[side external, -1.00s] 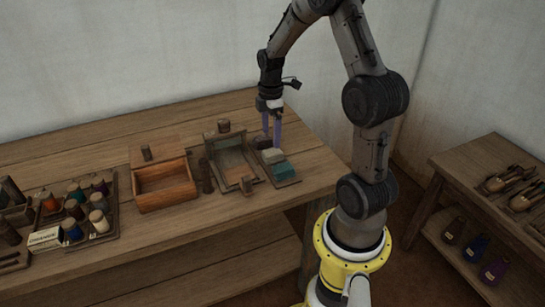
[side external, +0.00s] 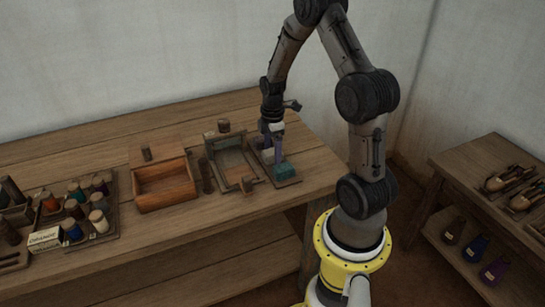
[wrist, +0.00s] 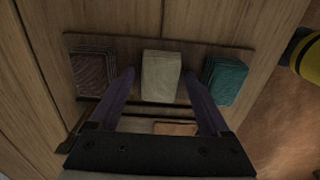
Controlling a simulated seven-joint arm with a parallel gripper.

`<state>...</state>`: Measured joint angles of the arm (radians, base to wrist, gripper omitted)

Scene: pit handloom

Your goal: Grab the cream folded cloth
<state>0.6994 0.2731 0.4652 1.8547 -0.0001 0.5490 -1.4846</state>
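The cream folded cloth (wrist: 161,77) lies on a wooden tray (wrist: 202,47), in the middle of a row of three folded cloths. A dark brown cloth (wrist: 92,72) is left of it and a teal cloth (wrist: 226,81) right of it in the wrist view. My gripper (wrist: 159,74) is open, with one purple finger on each side of the cream cloth and small gaps showing. In the side view my gripper (side external: 273,151) is low over the tray and partly hides the cream cloth (side external: 267,154). The teal cloth (side external: 284,170) shows in front.
A wooden frame-like tray (side external: 232,160) stands left of the cloths, then an open wooden box (side external: 165,186). Spools of coloured thread (side external: 86,205) fill a tray at the far left. A lower side bench (side external: 480,190) is at right.

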